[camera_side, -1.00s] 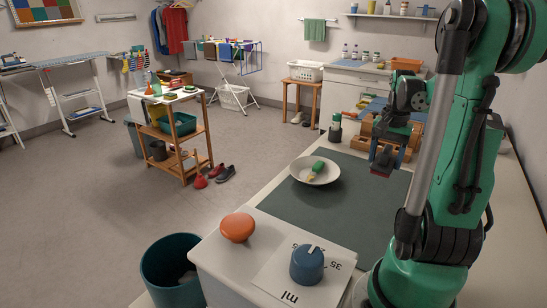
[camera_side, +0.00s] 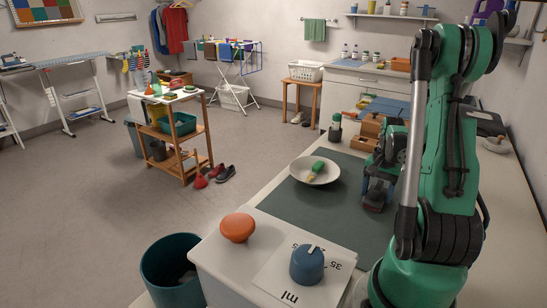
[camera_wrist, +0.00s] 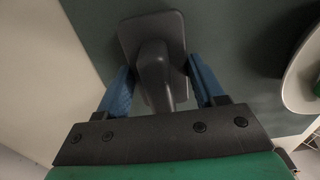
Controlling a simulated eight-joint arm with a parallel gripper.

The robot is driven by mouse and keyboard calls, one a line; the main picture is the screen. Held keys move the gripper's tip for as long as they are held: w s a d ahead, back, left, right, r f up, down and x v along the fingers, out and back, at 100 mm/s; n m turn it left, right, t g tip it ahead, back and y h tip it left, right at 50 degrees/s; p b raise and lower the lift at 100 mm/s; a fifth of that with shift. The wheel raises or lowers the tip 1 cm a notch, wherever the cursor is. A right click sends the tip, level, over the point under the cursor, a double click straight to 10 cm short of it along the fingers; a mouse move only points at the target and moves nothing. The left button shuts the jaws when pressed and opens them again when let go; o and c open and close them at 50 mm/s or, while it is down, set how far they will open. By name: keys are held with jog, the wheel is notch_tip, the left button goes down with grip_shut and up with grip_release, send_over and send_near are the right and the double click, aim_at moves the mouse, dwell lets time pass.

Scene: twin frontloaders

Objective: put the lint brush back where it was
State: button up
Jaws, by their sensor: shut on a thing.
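My gripper (camera_wrist: 160,90) is shut on the lint brush (camera_wrist: 158,35), a dark grey thing with a flat rectangular head and a thick handle between the two blue fingers. In the side view the lint brush (camera_side: 374,201) shows as a dark block with a reddish underside, low over the right part of the dark green mat (camera_side: 310,218). My gripper (camera_side: 378,186) is just above it there. I cannot tell whether the brush touches the mat.
A pale dish (camera_side: 300,172) with a green and yellow thing (camera_side: 317,169) lies left of my gripper. An orange knob (camera_side: 237,227) and a blue dial (camera_side: 307,264) are in front.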

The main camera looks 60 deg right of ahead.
jog(key=o, duration=1.2)
jog(key=shift+f, duration=0.15)
